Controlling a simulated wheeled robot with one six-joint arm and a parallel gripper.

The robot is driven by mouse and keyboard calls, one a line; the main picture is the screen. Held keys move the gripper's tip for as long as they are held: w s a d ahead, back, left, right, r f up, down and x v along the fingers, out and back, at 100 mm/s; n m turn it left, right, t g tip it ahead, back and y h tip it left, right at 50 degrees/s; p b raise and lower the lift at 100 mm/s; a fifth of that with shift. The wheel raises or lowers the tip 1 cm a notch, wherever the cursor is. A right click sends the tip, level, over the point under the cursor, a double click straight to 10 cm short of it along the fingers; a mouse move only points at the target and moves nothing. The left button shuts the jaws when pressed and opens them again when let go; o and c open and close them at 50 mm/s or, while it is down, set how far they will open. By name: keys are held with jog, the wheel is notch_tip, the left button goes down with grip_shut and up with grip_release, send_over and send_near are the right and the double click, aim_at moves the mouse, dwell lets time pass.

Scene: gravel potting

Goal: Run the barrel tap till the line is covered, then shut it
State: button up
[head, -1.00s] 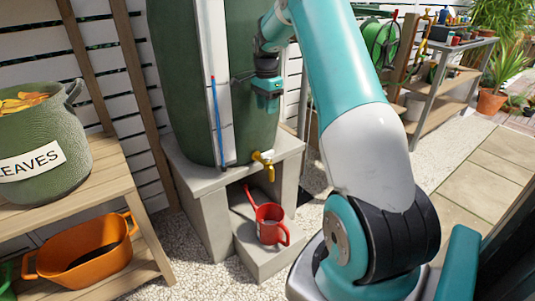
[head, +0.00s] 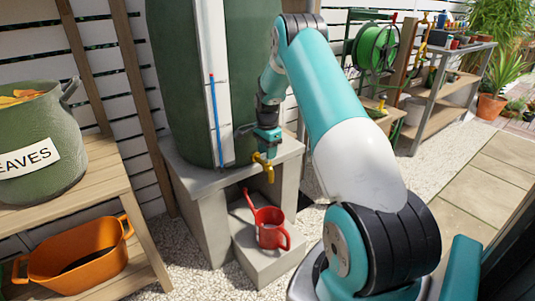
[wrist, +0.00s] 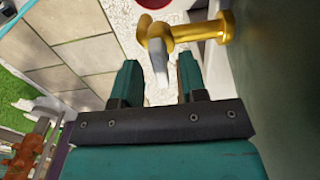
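The brass barrel tap (head: 264,167) sticks out at the foot of the green barrel (head: 172,90). In the wrist view the tap (wrist: 205,30) lies just beyond my fingers. Its grey lever (wrist: 159,64) reaches back toward the gap between the fingertips. My gripper (wrist: 158,75) is open around the lever's end, with no visible contact. In the head view my gripper (head: 266,146) is just above the tap. A red can (head: 272,236) with a long handle stands below the tap; a sliver of red shows in the wrist view. I cannot make out its line or any water.
The barrel stands on a concrete block stand (head: 200,185); the can is on its lower step. A blue sight tube (head: 216,120) runs up the barrel. A wooden shelf (head: 100,170) on the left holds a leaves tub (head: 40,150) and orange trug (head: 75,262). Paving at right is clear.

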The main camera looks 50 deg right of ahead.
jog(key=shift+f, duration=0.2)
grip_shut()
